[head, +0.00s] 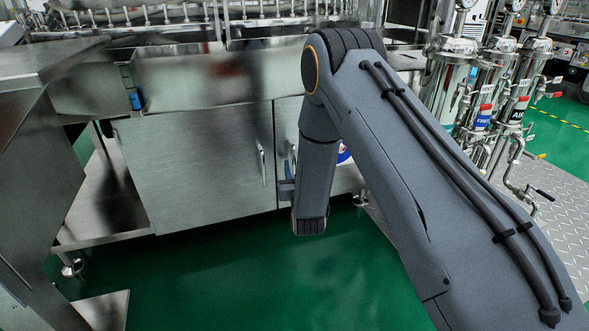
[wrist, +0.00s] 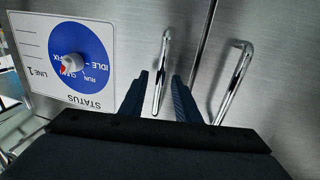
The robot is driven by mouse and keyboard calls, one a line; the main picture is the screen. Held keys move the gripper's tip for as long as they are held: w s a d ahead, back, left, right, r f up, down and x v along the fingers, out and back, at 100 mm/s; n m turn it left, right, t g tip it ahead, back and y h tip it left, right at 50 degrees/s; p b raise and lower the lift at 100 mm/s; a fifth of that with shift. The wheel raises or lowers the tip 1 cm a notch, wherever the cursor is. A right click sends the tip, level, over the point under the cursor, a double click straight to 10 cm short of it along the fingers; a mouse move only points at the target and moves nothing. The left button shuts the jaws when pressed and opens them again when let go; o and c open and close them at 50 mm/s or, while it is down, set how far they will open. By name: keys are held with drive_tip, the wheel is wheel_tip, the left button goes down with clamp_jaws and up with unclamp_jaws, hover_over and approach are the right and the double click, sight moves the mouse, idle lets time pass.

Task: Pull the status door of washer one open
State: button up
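The status door (wrist: 135,25) is a brushed-steel cabinet door with a STATUS sign (wrist: 68,58) reading LINE 1, upside down in the wrist view. The sign has a blue dial with a small pointer. The door's vertical bar handle (wrist: 164,50) lies between the fingers of my gripper (wrist: 161,76), which are open with a gap on either side. In the head view my gripper (head: 286,187) is at the cabinet front, and my arm hides most of this door and its sign. The door looks shut, flush at the seam.
The neighbouring steel door (head: 195,165) has its own bar handle (wrist: 236,80), close beside my gripper's other finger. Steel filter housings (head: 485,85) with pipes stand at the right. A steel bench (head: 35,150) is at the left. Green floor (head: 220,275) in front is clear.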

drive_tip(key=shift+w+a, duration=0.1)
drive_tip(key=shift+w, duration=0.85)
drive_tip(key=shift+c, duration=0.4)
clamp_jaws()
